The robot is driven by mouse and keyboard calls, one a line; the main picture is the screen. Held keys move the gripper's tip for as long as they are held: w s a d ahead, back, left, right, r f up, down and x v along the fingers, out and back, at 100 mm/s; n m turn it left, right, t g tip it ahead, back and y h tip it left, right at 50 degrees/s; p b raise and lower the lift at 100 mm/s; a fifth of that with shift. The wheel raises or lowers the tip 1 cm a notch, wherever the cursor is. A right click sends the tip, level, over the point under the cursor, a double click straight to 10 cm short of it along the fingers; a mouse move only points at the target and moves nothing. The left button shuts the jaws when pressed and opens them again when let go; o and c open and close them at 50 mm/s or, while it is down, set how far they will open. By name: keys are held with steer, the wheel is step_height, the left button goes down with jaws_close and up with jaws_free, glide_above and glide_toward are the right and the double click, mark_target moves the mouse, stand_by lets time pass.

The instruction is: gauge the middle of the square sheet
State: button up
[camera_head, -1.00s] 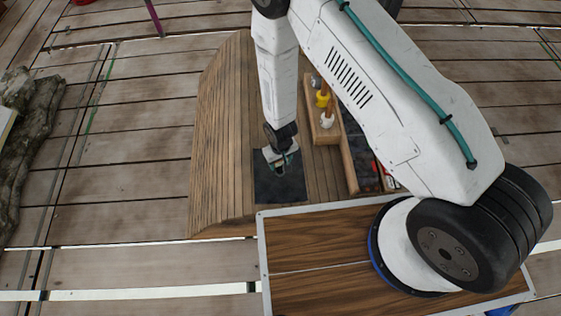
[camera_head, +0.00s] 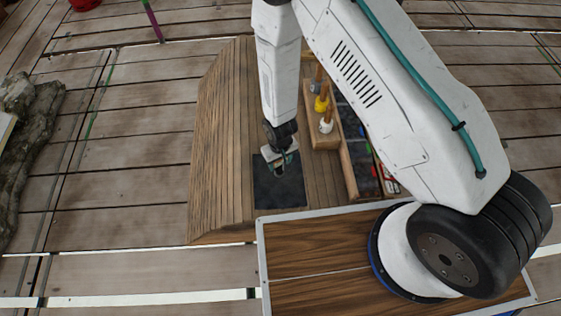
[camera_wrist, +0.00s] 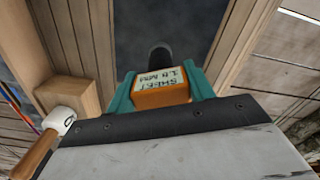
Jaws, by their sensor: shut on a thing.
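The square sheet (camera_head: 278,190) lies dark and flat on a wooden plank surface in the head view. It also shows in the wrist view (camera_wrist: 185,30), beyond my gripper. My gripper (camera_wrist: 162,92) has teal fingers and is shut on an orange block-shaped gauge (camera_wrist: 160,97) with a white label that reads "SHEET" and "1.8 MHz" or similar. A dark round tip (camera_wrist: 160,57) shows past the block, over the sheet. In the head view my gripper (camera_head: 281,162) is over the sheet's upper part. I cannot tell whether the tip touches the sheet.
A wooden rack (camera_head: 325,139) holds tools with a yellow collar (camera_head: 321,104) and a white collar (camera_head: 326,125), right of the sheet. A compartment tray with dark and red items (camera_head: 364,182) lies further right. A rock (camera_head: 33,140) is at far left.

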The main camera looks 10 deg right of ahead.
stand_by(0.4)
steer(key=shift+f, duration=2.35)
steer(key=o, duration=1.2)
steer(key=shift+c, duration=0.2)
step_height(320, 180, up, 7)
steer(key=shift+f, duration=0.15)
steer(key=shift+r, duration=0.6)
